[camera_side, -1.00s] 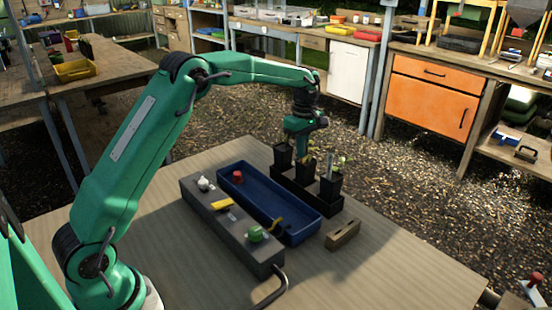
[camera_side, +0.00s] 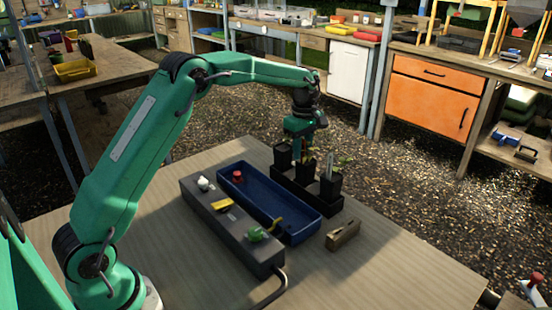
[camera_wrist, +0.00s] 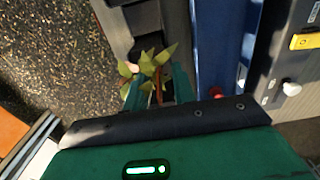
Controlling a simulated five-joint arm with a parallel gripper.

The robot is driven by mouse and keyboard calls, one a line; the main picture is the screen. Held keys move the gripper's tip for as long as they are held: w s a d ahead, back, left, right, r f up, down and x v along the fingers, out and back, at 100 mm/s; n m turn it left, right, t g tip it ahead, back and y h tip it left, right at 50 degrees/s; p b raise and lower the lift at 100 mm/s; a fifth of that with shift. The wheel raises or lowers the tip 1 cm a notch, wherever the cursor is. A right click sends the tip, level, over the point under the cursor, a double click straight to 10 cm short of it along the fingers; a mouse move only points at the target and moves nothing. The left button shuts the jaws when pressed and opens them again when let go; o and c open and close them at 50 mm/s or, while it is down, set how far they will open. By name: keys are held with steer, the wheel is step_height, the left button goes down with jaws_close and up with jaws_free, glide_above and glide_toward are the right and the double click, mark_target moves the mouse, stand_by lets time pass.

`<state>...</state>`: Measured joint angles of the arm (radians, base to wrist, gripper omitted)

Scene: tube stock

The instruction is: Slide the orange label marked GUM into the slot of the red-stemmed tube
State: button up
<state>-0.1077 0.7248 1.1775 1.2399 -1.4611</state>
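My gripper (camera_side: 300,142) points down over the black tubes in the side view. In the wrist view my gripper (camera_wrist: 157,92) shows two green fingers standing apart, with a thin reddish stem (camera_wrist: 159,88) and pale green leaves (camera_wrist: 150,62) between and beyond them. The middle black tube (camera_side: 306,168) is just below my gripper; its slot cannot be made out. Another tube (camera_side: 283,157) stands behind it and one (camera_side: 330,187) in front. I cannot make out an orange label marked GUM in either view; the fingertips are partly hidden.
A dark rack (camera_side: 290,186) holds the tubes. A blue trough (camera_side: 252,190) runs beside it, with a red knob-like piece (camera_side: 237,175). A grey box (camera_side: 222,230) carries a yellow piece (camera_side: 222,204) and a green button (camera_side: 255,234). A brown block (camera_side: 343,234) lies on clear table.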

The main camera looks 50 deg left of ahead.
step_height(320, 180, up, 7)
steer(key=shift+r, duration=0.2)
stand_by(0.4)
stand_by(0.5)
